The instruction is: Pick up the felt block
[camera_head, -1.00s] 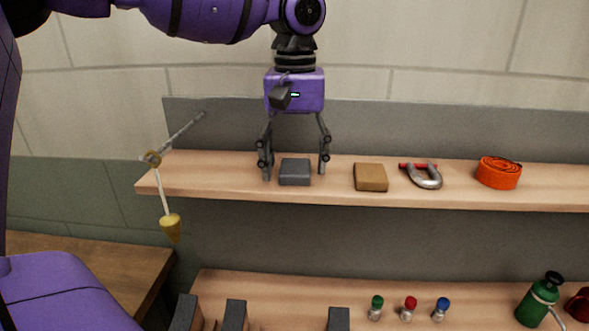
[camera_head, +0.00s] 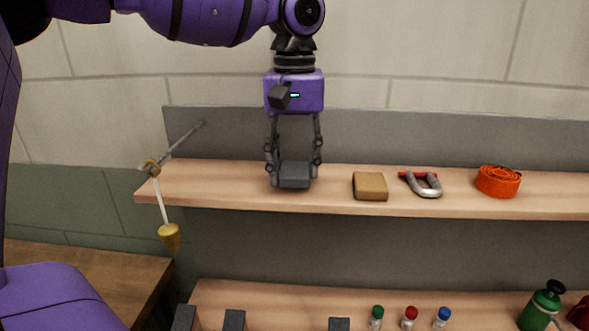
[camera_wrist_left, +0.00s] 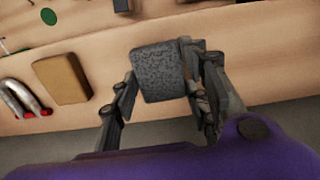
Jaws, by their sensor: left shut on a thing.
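The felt block (camera_head: 294,174) is a dark grey block on the upper wooden shelf, left of the tan block. My left gripper (camera_head: 294,177) points down over it from above, with one finger on each side, shut on it. In the left wrist view the felt block (camera_wrist_left: 160,73) shows speckled grey between the two fingers (camera_wrist_left: 160,85). The block appears to be at shelf height; I cannot tell whether it touches the shelf. My right gripper is not in view.
On the upper shelf (camera_head: 230,192) to the right are a tan block (camera_head: 370,186), a shackle (camera_head: 424,185) and an orange strap roll (camera_head: 498,181). A brass plumb bob (camera_head: 169,237) hangs at the left end. The lower shelf holds small capped bottles and a green bottle (camera_head: 540,305).

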